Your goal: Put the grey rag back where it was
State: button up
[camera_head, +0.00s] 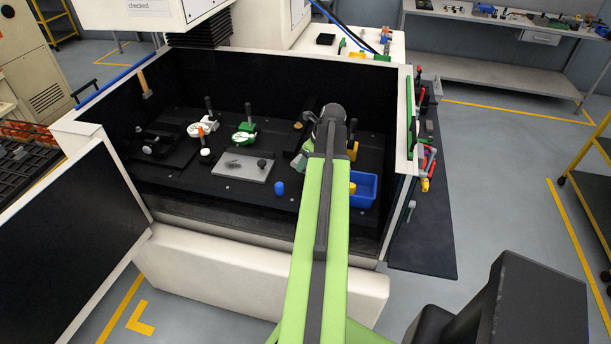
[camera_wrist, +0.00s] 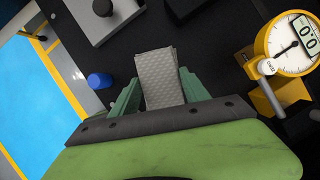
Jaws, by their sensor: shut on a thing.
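In the wrist view the grey rag (camera_wrist: 160,78), a pale patterned folded cloth, sits between the two green fingers of my gripper (camera_wrist: 157,88). The fingers are shut on it, and it sticks out past their tips over the dark bed. I cannot tell whether its far end touches the bed. In the head view my gripper (camera_head: 303,152) is inside the machine enclosure, on the right half of the black bed (camera_head: 225,192). My arm hides most of it there, and the rag is not clearly visible.
A blue cylinder (camera_wrist: 98,81) and a grey plate with a black knob (camera_wrist: 118,18) lie left of the rag; a yellow dial gauge (camera_wrist: 283,55) stands right. A blue bin (camera_head: 366,200) is right of my arm. Green (camera_head: 244,134) and white (camera_head: 199,129) gauges stand further left.

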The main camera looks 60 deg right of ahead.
aim_at(305, 169)
jog(key=shift+w+d+f, duration=0.15)
jog(key=shift+w+f, duration=0.2)
jog(key=shift+w, duration=0.2)
notch_tip(305, 169, down, 4)
jog(key=b, duration=0.4)
jog(key=shift+f, duration=0.2)
jog(key=o, duration=1.3)
jog(key=shift+r, duration=0.1)
jog(key=shift+r, duration=0.1)
jog(key=shift+r, duration=0.25)
jog(key=p+v, duration=1.1)
jog(key=shift+s+r, duration=0.15)
jog(key=shift+r, duration=0.25)
jog(key=shift+f, duration=0.1)
